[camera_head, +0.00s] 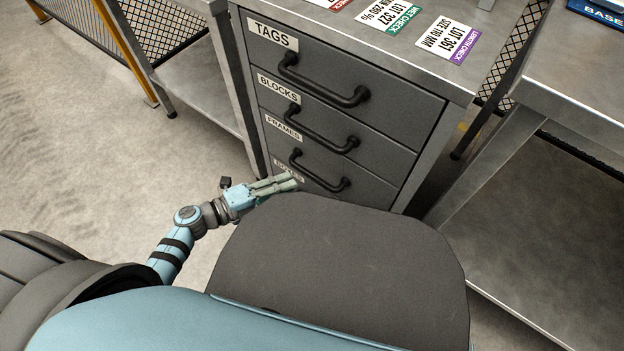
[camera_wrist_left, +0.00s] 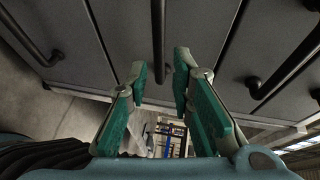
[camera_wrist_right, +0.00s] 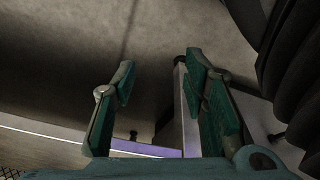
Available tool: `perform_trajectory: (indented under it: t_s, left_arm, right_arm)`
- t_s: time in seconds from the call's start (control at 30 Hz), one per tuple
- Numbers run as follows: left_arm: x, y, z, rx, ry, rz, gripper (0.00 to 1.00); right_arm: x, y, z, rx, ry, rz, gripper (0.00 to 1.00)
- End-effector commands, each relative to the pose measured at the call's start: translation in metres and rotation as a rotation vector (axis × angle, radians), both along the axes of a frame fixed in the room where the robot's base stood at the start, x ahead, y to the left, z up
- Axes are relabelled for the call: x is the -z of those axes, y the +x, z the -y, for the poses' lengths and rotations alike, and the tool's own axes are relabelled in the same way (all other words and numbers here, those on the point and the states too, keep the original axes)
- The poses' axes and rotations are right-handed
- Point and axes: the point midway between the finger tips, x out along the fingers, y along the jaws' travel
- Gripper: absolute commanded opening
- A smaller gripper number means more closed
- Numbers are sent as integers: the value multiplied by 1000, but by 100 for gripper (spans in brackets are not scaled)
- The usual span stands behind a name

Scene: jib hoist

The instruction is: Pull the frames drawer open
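The grey drawer cabinet has a drawer labelled FRAMES (camera_head: 284,127), third from the top and shut, with a black bar handle (camera_head: 318,177). My left gripper (camera_head: 292,181) is close to the cabinet front, low by its left side, partly covering the lowest label. In the left wrist view, my left gripper (camera_wrist_left: 160,66) is open, and a black handle (camera_wrist_left: 158,35) lines up with the gap between its fingers. No label shows there, and I cannot tell whether the fingers touch it. My right gripper (camera_wrist_right: 160,75) is open and empty, outside the head view.
The drawers labelled TAGS (camera_head: 272,34) and BLOCKS (camera_head: 278,88) are shut above. Cards (camera_head: 449,38) lie on the cabinet top. Metal benches stand at the left (camera_head: 200,85) and right (camera_head: 585,95). My own body hides the cabinet's lower front. Open floor (camera_head: 90,150) is at the left.

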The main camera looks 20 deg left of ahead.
Motion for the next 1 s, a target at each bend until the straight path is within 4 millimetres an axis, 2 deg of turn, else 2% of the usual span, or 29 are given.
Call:
perform_trajectory:
  t_s: [0.1,0.2,0.4,0.7,0.73,0.87,1.0]
  left_arm:
    - [9,24,24,-2,-4,2,21]
    - [13,39,38,-3,-3,0,21]
    - [16,55,53,-3,-2,-3,21]
    - [16,57,56,-3,-2,-4,21]
    - [16,57,56,-3,-2,-4,20]
    - [16,57,56,-3,-2,-4,0]
    - [16,57,56,-4,-2,-4,0]
  right_arm:
    - [-12,6,-2,-14,-3,-7,40]
    - [-25,7,-4,-25,-7,-15,40]
    - [-43,7,-6,-38,-11,-29,40]
    - [-47,7,-6,-40,-11,-32,40]
    - [-47,7,-6,-40,-11,-32,40]
    - [-47,7,-6,-40,-11,-32,40]
    - [-47,7,-6,-40,-11,-32,40]
